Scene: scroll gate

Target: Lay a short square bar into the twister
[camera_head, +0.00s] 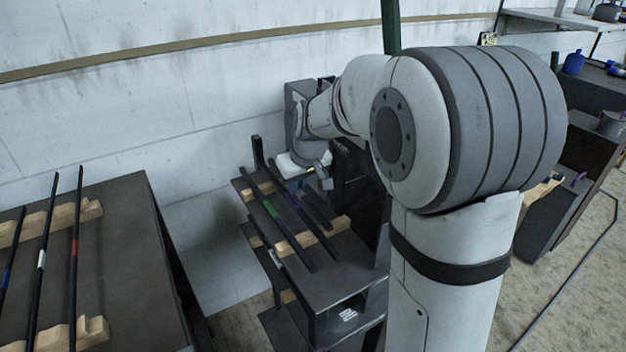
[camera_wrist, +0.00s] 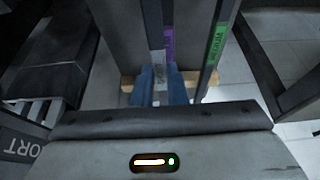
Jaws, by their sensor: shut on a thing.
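My gripper (camera_wrist: 160,86) has blue fingers, shut on a dark square bar (camera_wrist: 152,20) with a pale grey label between them. In the head view my gripper (camera_head: 308,181) is low over the far part of a dark stand, partly hidden by my wrist. Beside the held bar lie a purple-marked bar (camera_wrist: 169,42) and a green-marked bar (camera_wrist: 217,45). The green-marked bar also shows in the head view (camera_head: 270,208). I cannot tell whether the held bar still touches its support. I cannot pick out the twister with certainty; my arm hides much of the middle.
The stand (camera_head: 335,278) carries the bars on a notched wooden block (camera_head: 310,238). A dark table (camera_head: 130,235) at left holds longer bars with blue, white and red marks. A wall runs close behind. Dark benches (camera_head: 590,150) stand at right; floor (camera_head: 560,280) is open there.

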